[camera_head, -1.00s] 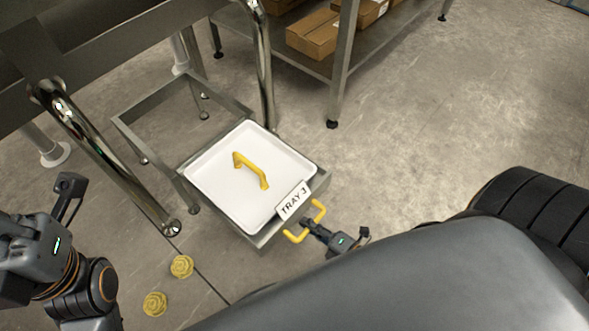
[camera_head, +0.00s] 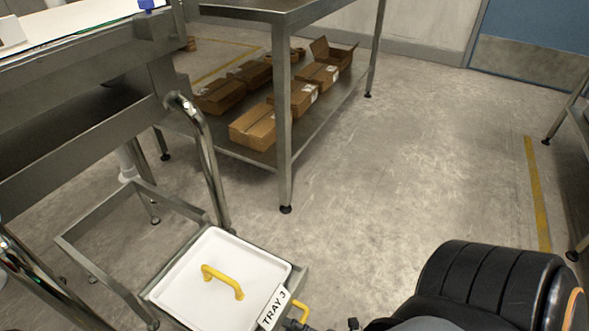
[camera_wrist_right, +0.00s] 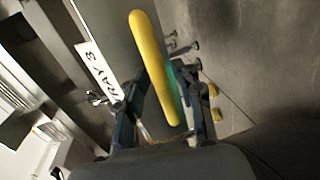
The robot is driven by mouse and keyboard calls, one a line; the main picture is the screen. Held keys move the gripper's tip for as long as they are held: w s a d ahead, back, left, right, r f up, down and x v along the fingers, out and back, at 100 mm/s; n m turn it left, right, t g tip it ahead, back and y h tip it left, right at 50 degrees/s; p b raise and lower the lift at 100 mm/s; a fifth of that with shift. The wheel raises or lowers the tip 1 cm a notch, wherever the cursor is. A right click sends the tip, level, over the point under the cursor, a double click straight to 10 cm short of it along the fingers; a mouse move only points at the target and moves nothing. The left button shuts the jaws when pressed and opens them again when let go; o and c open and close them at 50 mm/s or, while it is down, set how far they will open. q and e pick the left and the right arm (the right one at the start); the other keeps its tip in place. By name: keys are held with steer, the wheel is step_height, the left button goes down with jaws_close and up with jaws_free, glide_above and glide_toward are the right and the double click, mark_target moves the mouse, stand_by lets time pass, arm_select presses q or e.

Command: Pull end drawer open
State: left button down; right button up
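The end drawer (camera_head: 298,283) is a grey metal drawer at the bottom of the head view, standing out from its floor-level frame. In it sits a white tray (camera_head: 185,300) with a yellow handle (camera_head: 222,281) on top. A label (camera_head: 273,308) reads TRAY 3. The drawer's own yellow pull handle (camera_head: 302,309) is partly cut off by the lower edge. In the right wrist view this handle (camera_wrist_right: 150,55) runs between the fingers of my right gripper (camera_wrist_right: 160,95), which look closed against both its sides. My left gripper is out of view.
The drawer frame (camera_head: 118,217) and chrome legs (camera_head: 212,165) stand at left. A metal shelf table (camera_head: 284,140) with cardboard boxes (camera_head: 255,127) stands behind. The concrete floor right of the drawer is clear.

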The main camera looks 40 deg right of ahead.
steer(key=shift+s+f, duration=0.1)
steer(key=shift+s, duration=0.2)
steer(key=v, duration=1.1)
steer(key=shift+s, duration=0.2)
steer(key=shift+d, duration=0.1)
